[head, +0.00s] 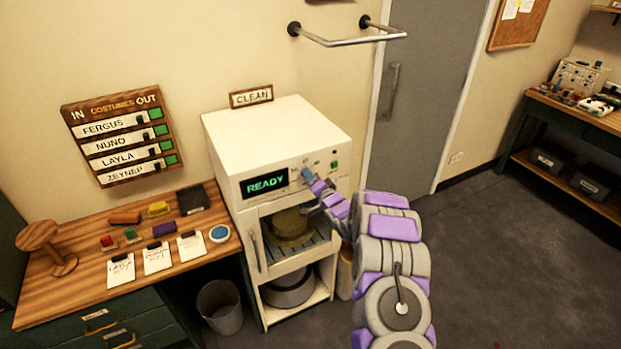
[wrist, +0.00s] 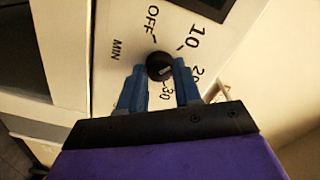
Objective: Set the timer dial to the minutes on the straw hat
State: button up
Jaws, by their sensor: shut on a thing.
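The timer dial (wrist: 158,62) is a small black round knob on a white panel marked OFF, 10, 20, 30 and MIN. My gripper (wrist: 160,76) has its two blue fingers on either side of the dial, shut on it. A small pale mark shows on the dial, but I cannot tell which number it points to. In the head view my gripper (head: 309,176) is at the front panel of the white cabinet (head: 280,135) and hides the dial. An olive-tan hat (head: 289,224), seemingly the straw hat, sits in the cabinet's open chamber. No minutes are readable on it.
A green READY display (head: 265,184) is left of my gripper. A dark hat (head: 288,290) lies on the lower shelf. Three written cards (head: 157,257) lie on the wooden table (head: 80,280) at left. A bin (head: 220,308) stands below. Floor at right is clear.

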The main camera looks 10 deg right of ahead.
jog(key=shift+d+r, duration=0.1)
jog(key=o, duration=0.9)
jog(key=shift+w+f, duration=0.2)
jog(key=shift+o, duration=0.7)
jog(key=shift+s+r, duration=0.1)
jog(key=shift+s, duration=0.05)
jog(key=shift+s, duration=0.1)
jog(key=v, duration=1.7)
